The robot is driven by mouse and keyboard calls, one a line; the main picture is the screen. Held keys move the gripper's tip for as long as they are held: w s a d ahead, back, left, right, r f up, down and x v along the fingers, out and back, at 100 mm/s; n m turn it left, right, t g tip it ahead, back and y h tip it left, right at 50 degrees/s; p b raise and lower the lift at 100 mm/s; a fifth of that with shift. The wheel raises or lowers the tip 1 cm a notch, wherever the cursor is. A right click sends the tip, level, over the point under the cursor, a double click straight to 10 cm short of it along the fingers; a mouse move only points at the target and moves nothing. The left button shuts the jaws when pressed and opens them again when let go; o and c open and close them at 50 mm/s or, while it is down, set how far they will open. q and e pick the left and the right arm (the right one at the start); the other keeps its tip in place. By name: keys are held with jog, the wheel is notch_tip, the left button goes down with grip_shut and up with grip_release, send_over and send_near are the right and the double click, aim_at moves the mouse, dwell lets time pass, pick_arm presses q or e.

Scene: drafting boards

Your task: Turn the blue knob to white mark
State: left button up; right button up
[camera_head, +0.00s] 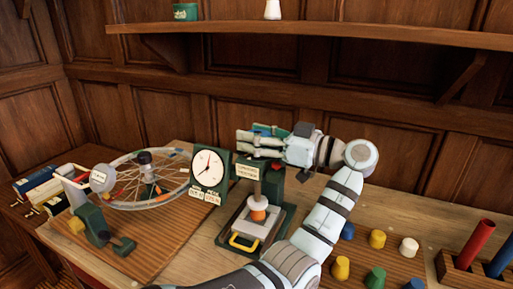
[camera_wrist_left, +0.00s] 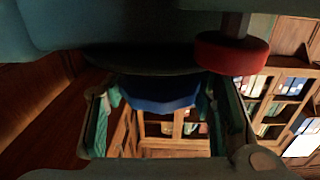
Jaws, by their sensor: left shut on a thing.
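The blue knob (camera_wrist_left: 158,93) shows in the left wrist view between the two teal-lined fingers of my left gripper (camera_wrist_left: 155,110), on the underside of a dark round part. In the head view my left gripper (camera_head: 258,143) reaches leftward at the top of a green press (camera_head: 272,190) and is shut on the knob, which it mostly hides. A red knob (camera_wrist_left: 232,53) sits beside the blue one in the left wrist view. I cannot make out the white mark in either view. My right gripper is not in view.
A dial gauge (camera_head: 208,168) stands left of the press. A spoked wheel (camera_head: 150,205) on a stand is farther left. Coloured pegs, such as a yellow one (camera_head: 377,239), and a rack with a red rod (camera_head: 472,245) are at right. A shelf (camera_head: 330,33) runs above.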

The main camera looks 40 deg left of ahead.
pick_arm(q)
jog(key=shift+f+n+g+h+b, duration=0.1)
jog(key=shift+n+g+h+b, duration=0.4)
jog(key=shift+n+g, duration=0.85)
jog(key=shift+g, duration=0.35)
jog(key=o, duration=1.1)
jog(key=shift+o, duration=0.2)
notch_tip(320, 180, up, 10)
jog(key=shift+r, duration=0.1)
